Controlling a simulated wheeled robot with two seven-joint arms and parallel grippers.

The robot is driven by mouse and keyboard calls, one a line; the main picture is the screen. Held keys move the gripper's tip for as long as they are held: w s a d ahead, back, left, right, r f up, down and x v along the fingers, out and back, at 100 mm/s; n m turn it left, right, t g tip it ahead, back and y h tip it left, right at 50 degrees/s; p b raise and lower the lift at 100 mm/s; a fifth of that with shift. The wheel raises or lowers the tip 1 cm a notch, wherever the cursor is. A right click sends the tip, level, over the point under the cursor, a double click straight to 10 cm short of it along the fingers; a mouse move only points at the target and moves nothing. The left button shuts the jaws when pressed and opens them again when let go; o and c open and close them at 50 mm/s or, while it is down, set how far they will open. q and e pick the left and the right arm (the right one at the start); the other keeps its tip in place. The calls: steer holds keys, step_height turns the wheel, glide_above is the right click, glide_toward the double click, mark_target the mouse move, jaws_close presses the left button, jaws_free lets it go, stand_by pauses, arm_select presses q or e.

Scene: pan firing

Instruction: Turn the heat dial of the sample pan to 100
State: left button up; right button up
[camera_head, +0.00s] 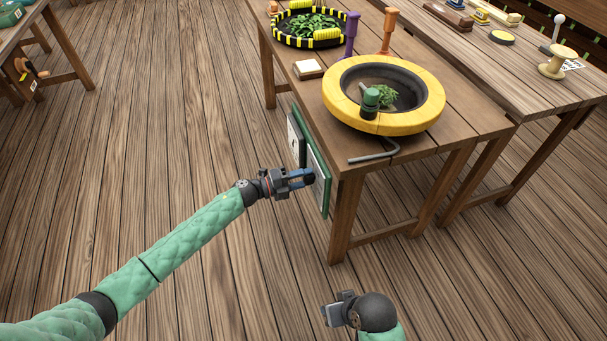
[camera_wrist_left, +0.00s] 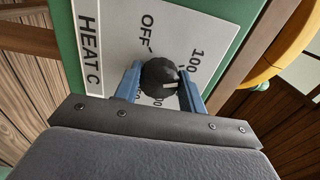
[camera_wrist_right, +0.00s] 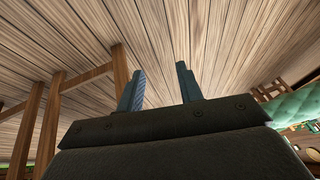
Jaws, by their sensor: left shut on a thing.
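My left gripper (camera_head: 305,177) is shut on the black heat dial (camera_wrist_left: 158,78), with one blue finger on each side of the knob. The dial sits on a white panel with a green edge (camera_head: 319,180), marked HEAT C, on the table's side. In the left wrist view, the knob's white mark points right, below the "100" label; other numbers are partly hidden by the gripper. A yellow-rimmed pan (camera_head: 347,114) with green leaves stands on the table above. My right gripper (camera_head: 335,311) is open and empty, away from the table; its parted fingers show in the right wrist view (camera_wrist_right: 158,88).
A second panel (camera_head: 296,137) is mounted farther along the same table side. A black-and-yellow pan (camera_head: 283,40) with leaves stands farther back. A bent grey rod (camera_head: 373,157) lies at the table's front edge. The wooden floor (camera_head: 150,130) at left is clear.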

arm_select(q)
steer(key=shift+a+n, duration=0.1)
steer(key=shift+n, duration=0.3)
arm_select(e)
steer(key=shift+s+d+r, duration=0.15)
steer(key=shift+d+r, duration=0.35)
arm_select(q)
steer(key=o, duration=1)
steer(key=shift+c, duration=0.2)
steer(key=b+v, duration=0.1)
steer(key=v, duration=0.6)
steer(key=shift+a, duration=0.35)
arm_select(e)
steer(key=shift+w+a+f, duration=0.2)
steer(key=shift+a+f, duration=0.35)
steer(key=shift+a, duration=0.05)
steer(key=shift+w+a+f, duration=0.15)
steer(key=shift+a+f, duration=0.35)
steer(key=shift+a, duration=0.05)
steer(key=shift+s+f, duration=0.1)
steer(key=shift+s, duration=0.1)
